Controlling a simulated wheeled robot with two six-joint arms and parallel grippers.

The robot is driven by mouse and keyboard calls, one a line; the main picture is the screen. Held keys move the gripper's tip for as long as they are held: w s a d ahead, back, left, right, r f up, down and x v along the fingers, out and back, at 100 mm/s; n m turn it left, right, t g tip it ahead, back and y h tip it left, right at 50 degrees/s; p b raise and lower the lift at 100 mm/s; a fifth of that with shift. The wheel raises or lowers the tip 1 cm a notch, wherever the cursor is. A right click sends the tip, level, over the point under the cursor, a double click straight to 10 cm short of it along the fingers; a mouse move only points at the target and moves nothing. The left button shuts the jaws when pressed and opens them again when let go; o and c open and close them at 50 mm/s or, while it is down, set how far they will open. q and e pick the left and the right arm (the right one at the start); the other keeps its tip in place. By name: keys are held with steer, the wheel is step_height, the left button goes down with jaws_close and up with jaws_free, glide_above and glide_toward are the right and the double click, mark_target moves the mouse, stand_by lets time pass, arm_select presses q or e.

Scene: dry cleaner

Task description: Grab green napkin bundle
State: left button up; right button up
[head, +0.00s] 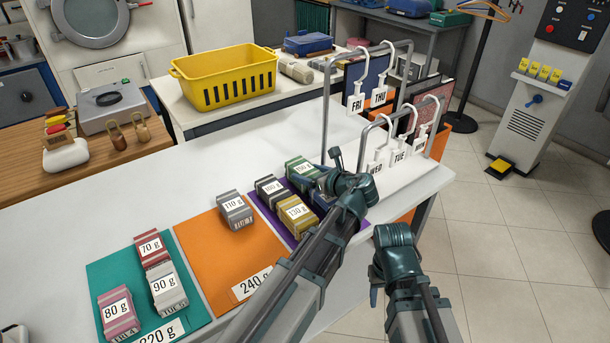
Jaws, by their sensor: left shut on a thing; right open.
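The green napkin bundle (301,170) has a white weight label and sits at the back of the purple mat (258,211). My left gripper (326,178) reaches over the mat from the right and is shut on the green bundle at its right side. The fingertips are partly hidden by the wrist, and I cannot tell whether the bundle is lifted. My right gripper (393,236) is open and empty, off the right edge of the table; its fingers are hard to make out.
Black, yellow (295,219) and dark blue bundles crowd around the green one. An orange mat (215,262) holds a grey bundle (235,210); a teal mat (110,270) holds three. Metal rails (327,110) with day tags stand behind my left gripper. The table's back left is clear.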

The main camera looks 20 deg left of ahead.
arm_select(q)
steer(key=shift+r, duration=0.1)
step_height(320, 180, up, 10)
steer(key=p, duration=1)
